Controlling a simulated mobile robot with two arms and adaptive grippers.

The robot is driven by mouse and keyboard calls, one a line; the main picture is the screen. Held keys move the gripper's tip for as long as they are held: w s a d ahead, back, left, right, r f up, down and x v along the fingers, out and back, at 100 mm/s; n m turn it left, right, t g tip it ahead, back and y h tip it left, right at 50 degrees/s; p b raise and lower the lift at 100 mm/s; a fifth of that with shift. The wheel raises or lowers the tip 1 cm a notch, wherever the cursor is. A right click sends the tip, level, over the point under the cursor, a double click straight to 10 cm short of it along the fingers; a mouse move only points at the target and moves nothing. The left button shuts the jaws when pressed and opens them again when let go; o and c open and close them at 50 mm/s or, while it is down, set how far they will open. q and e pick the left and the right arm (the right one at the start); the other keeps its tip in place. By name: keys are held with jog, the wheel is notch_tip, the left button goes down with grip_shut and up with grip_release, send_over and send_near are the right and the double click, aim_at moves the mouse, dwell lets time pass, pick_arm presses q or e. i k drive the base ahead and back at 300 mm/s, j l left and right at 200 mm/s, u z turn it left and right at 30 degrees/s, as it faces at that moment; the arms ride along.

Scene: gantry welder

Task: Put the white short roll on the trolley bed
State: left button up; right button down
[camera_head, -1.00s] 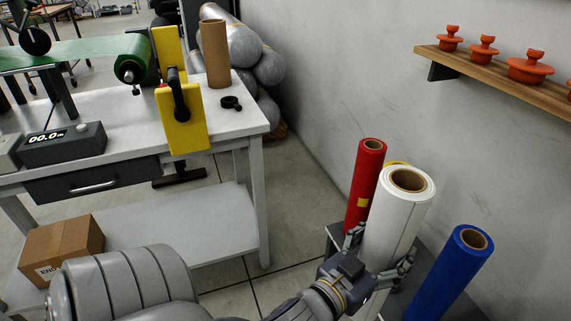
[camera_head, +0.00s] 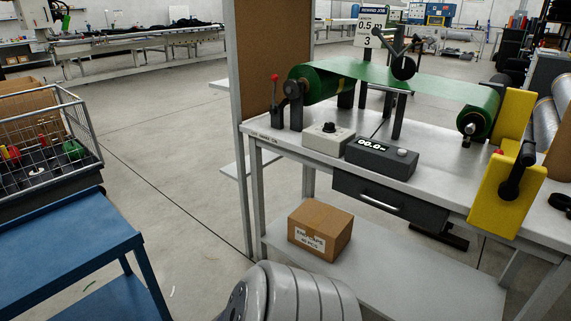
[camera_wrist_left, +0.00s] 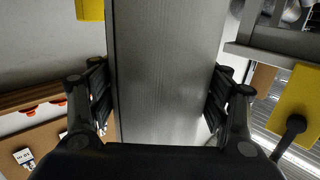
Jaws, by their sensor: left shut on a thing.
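My left gripper (camera_wrist_left: 160,85) is shut on the white roll (camera_wrist_left: 165,40), which looks grey in the left wrist view. One finger is on each side of it. The roll's ends are out of that view, and I cannot tell what is under it. The roll and the left gripper are outside the head view. A blue flat-topped stand (camera_head: 65,235), which may be the trolley, is at the left of the head view. A wire basket (camera_head: 88,135) is at its far end, and its near top is bare. My right gripper is not in view.
A white workbench (camera_head: 425,185) with a green roll machine, a counter box (camera_head: 381,157) and a yellow bracket (camera_head: 503,190) stands at the right. A carton (camera_head: 320,229) is on its lower shelf. Open floor (camera_head: 175,170) lies between stand and bench.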

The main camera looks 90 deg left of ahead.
aim_at(23, 258)
jog(key=u, duration=3.5)
jog(key=k+l, duration=0.05)
